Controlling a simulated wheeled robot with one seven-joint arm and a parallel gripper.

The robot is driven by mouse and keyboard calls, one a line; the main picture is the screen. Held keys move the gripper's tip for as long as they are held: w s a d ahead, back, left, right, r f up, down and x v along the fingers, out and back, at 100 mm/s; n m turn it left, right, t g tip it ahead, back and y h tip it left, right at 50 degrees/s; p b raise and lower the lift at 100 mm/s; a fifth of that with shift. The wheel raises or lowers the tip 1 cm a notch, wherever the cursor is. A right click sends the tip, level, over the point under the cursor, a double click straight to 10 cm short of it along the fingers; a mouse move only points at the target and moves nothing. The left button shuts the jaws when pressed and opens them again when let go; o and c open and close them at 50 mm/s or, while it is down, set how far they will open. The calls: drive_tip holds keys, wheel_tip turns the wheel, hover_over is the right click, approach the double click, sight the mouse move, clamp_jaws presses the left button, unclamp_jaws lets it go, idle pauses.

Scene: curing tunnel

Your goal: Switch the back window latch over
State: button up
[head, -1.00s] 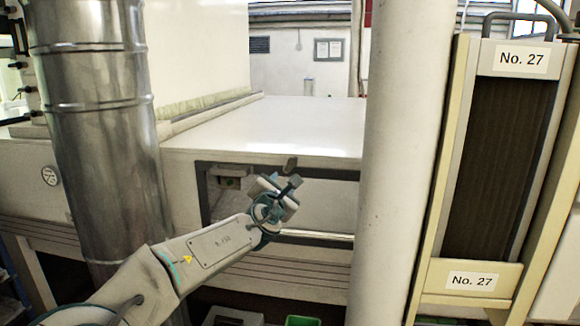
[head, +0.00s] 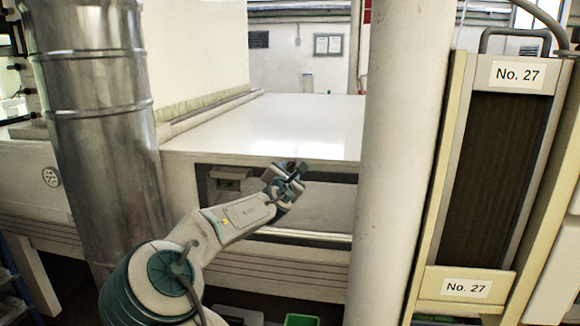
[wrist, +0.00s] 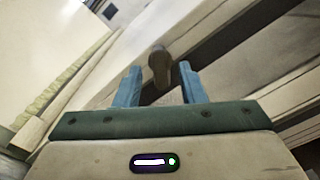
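The latch is a short dark brown handle (wrist: 160,68) with a rounded end, on the pale front edge of the machine. In the wrist view it points down the picture, between my two blue fingers. My gripper (wrist: 160,78) is open, with one finger on each side of the latch and a visible gap to both. In the head view my gripper (head: 290,170) is at the upper edge of the window (head: 325,207), where it mostly hides the latch. The window is a pale panel in a dark frame.
A thick pale column (head: 400,160) stands to the right of the window. A shiny metal duct (head: 100,130) stands to the left. The white machine top (head: 270,125) above the window is clear. A green bin (head: 302,320) is on the floor below.

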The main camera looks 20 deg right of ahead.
sight(289, 169)
drive_tip(key=shift+x, duration=1.2)
clamp_jaws()
